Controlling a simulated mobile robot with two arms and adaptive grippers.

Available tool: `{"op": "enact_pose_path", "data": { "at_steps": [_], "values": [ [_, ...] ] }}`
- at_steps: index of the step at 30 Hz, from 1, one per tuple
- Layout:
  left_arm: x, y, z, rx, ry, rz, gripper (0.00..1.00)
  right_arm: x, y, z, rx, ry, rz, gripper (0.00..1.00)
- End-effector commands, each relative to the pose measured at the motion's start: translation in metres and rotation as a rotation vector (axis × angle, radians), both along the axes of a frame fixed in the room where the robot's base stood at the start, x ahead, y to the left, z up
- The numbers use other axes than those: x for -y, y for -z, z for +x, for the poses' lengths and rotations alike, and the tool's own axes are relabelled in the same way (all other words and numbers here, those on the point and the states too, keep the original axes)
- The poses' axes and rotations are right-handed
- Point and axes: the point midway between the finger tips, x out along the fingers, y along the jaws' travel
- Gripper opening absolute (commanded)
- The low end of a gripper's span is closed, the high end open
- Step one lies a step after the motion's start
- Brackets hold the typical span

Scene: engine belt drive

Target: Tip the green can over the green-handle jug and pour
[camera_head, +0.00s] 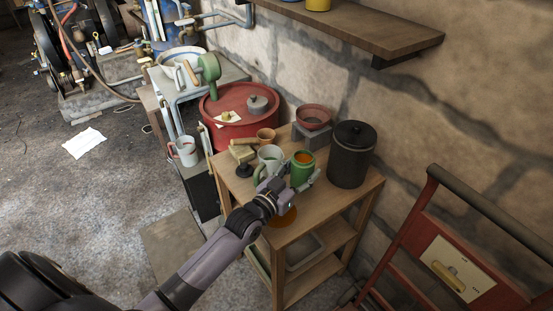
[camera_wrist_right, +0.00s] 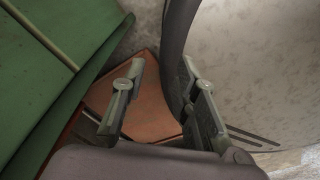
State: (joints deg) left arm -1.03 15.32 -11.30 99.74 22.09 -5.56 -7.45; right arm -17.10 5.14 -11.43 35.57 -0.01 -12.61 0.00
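The green can (camera_head: 302,168), with orange showing in its mouth, is at the middle of the wooden bench in the head view. It looks close to upright. My left gripper (camera_head: 304,182) is at its near side with a finger on either side and appears shut on it; the contact is partly hidden. The pale green-handle jug (camera_head: 269,154) stands just left of the can, its handle on the near left side. The can's mouth is beside the jug, not over it. My right gripper (camera_wrist_right: 160,100) shows only in its wrist view, fingers apart and empty.
A dark lidded canister (camera_head: 352,155) stands right of the can. A small brown pot (camera_head: 266,134), a red bowl (camera_head: 313,116) on a grey block and a red drum (camera_head: 240,105) are behind. An orange-brown round patch (camera_head: 286,217) lies at the bench's near edge.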

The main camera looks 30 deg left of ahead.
Motion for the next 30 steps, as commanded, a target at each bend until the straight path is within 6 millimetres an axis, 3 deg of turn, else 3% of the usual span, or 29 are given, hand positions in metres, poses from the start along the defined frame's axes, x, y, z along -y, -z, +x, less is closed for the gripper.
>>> {"op": "enact_pose_path", "data": {
  "at_steps": [14, 26, 30],
  "values": [
    [-0.002, 0.000, -0.001, -0.001, -0.002, -0.015, 0.00, -0.017, 0.001, -0.003, -0.003, 0.003, 0.020, 0.28],
    [-0.010, -0.005, 0.002, -0.052, -0.003, -0.168, 0.00, -0.009, 0.003, -0.003, -0.004, 0.001, 0.010, 0.28],
    [-0.014, 0.001, 0.003, -0.076, -0.003, -0.233, 0.00, -0.007, 0.012, -0.003, -0.004, 0.001, 0.009, 0.28]
  ]
}}
